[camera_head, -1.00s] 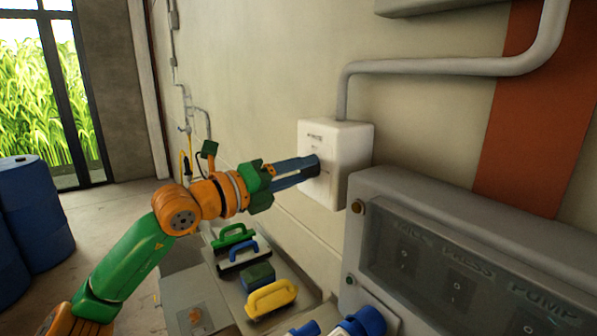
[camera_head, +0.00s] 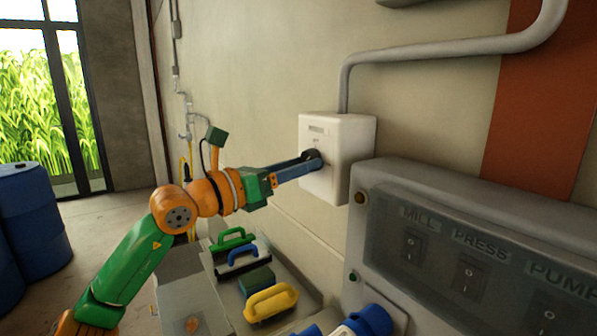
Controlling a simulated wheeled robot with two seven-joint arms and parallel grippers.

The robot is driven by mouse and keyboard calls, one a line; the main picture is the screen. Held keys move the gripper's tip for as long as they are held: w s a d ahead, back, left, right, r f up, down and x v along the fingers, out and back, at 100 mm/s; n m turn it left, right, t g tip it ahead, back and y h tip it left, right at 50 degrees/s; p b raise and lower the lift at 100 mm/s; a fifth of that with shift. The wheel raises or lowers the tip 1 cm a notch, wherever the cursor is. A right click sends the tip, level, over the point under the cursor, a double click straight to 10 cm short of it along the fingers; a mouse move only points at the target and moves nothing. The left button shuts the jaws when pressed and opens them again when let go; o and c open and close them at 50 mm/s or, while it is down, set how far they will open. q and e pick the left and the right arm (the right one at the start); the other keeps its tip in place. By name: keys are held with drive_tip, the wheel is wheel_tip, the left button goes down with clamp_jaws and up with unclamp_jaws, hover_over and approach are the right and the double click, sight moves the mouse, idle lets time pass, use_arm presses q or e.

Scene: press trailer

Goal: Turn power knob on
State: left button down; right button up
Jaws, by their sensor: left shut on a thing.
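A white power box (camera_head: 345,148) is fixed to the wall, with small unreadable print on its front. A dark round knob (camera_head: 314,157) sits on its front face. My left gripper (camera_head: 312,162) reaches in from the left and is shut on the knob, its blue fingers stacked edge-on to the camera. The fingers partly hide the knob, so its exact pointing is hard to read. My right gripper is not in view.
A grey panel (camera_head: 440,190) with switches marked MILL, PRESS and PUMP stands at the right. Below the arm, a tray (camera_head: 293,297) holds several handled tools. Blue plugs (camera_head: 366,322) stick out below the panel. Blue barrels (camera_head: 35,222) stand at the left.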

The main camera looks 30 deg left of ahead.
use_arm(q)
drive_tip(key=shift+a+m+h+b, duration=0.1)
drive_tip(key=shift+m+h+b, duration=0.25)
drive_tip(key=shift+m, duration=1.95)
drive_tip(key=shift+a+m+h+b, duration=0.1)
drive_tip(key=shift+m+h+b, duration=0.2)
drive_tip(key=shift+m, duration=2)
drive_tip(key=shift+m+h, duration=0.25)
drive_tip(key=shift+m, duration=0.05)
drive_tip(key=shift+c, duration=1.6)
unclamp_jaws()
drive_tip(key=shift+w, duration=0.15)
drive_tip(key=b+v, duration=0.5)
drive_tip(key=v, duration=0.2)
drive_tip(key=shift+b, duration=0.4)
